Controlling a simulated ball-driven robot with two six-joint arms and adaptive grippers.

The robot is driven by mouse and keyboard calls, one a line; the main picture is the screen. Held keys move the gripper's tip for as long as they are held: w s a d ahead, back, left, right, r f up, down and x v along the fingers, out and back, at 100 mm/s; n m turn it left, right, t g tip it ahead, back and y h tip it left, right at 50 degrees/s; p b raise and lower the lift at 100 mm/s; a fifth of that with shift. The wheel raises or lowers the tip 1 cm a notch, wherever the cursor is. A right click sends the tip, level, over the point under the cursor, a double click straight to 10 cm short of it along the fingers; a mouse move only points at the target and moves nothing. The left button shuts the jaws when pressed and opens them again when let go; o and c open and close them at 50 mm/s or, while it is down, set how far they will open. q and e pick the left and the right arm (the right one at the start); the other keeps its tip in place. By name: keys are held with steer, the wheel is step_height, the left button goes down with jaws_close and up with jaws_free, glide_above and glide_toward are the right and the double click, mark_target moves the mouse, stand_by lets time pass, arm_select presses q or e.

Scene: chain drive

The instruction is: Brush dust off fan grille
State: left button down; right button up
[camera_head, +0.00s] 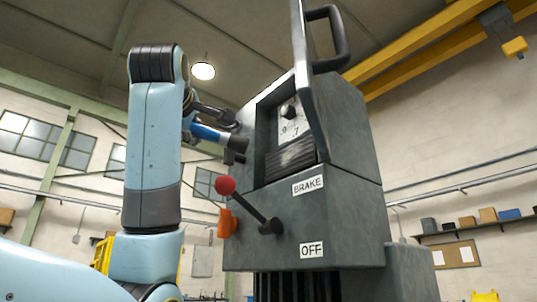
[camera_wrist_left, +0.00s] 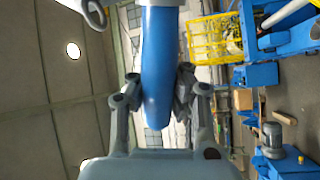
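The fan grille (camera_head: 291,158) is a dark ribbed panel with pale dust on its slats, set in the recess of a grey machine (camera_head: 345,130). My left gripper (camera_head: 213,123) is left of the recess, shut on the blue handle of a brush (camera_head: 207,132). The brush's dark end points right toward the machine. It looks short of the grille, though its depth is hard to judge. In the left wrist view the blue handle (camera_wrist_left: 160,65) runs between both fingers (camera_wrist_left: 155,95). The bristles are not clear there. My right gripper is not in view.
A lever with a red knob (camera_head: 226,186) and an orange part (camera_head: 227,223) stick out below the recess, near "BRAKE" and "OFF" labels. A yellow cage (camera_wrist_left: 216,38) is farther back.

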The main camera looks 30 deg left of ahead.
arm_select(q)
steer(key=shift+w+d+p, duration=0.3)
steer(key=shift+w+d, duration=0.15)
steer(key=shift+w, duration=0.75)
steer(key=shift+w+d+p, duration=0.3)
steer(key=shift+w+d, duration=0.2)
steer(key=shift+w, duration=0.75)
steer(key=shift+w+d+p, duration=0.3)
steer(key=shift+w+d, duration=0.15)
steer(key=shift+w, duration=0.75)
steer(key=shift+w+d, duration=0.2)
steer(key=shift+w, duration=0.3)
steer(key=shift+d, duration=0.1)
